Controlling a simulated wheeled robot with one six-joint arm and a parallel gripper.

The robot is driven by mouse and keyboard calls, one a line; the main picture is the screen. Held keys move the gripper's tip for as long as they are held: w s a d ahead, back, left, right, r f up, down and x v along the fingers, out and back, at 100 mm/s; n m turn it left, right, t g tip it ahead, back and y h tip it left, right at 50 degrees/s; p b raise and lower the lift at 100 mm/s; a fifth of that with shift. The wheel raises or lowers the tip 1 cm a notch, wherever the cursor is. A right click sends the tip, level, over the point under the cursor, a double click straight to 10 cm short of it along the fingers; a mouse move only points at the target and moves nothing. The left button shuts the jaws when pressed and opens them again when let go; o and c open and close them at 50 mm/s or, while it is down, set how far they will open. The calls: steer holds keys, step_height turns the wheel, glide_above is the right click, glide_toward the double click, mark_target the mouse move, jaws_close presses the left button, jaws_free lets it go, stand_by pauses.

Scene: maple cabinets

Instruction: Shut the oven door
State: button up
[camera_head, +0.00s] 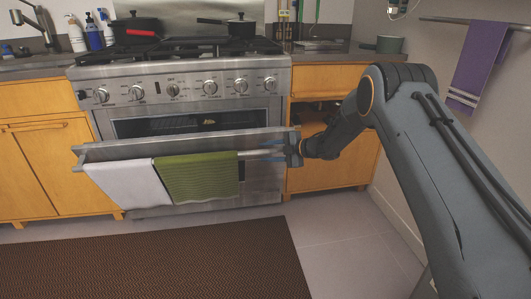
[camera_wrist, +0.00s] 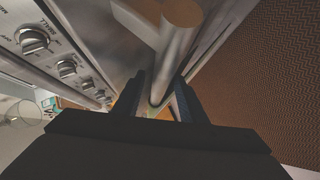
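The steel oven door (camera_head: 265,185) is partly open, its top edge tilted out from the oven. Its handle bar (camera_head: 200,141) runs across the top, with a white towel (camera_head: 133,185) and a green towel (camera_head: 198,177) hanging from it. My gripper (camera_head: 262,154) is at the right end of the door, fingers pointing left, close to the handle. In the wrist view the round end of the bar (camera_wrist: 175,45) lies close to the camera and runs down toward the space between my spread dark fingers (camera_wrist: 162,100). Whether they touch the bar is unclear.
The stove's knobs (camera_head: 172,90) sit above the door. A wooden cabinet (camera_head: 325,178) with an open dark gap stands at the right, near my arm. A brown rug (camera_head: 150,260) covers the floor in front. The floor below the door looks clear.

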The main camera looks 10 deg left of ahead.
steer(key=p+v, duration=0.1)
steer(key=v, duration=0.6)
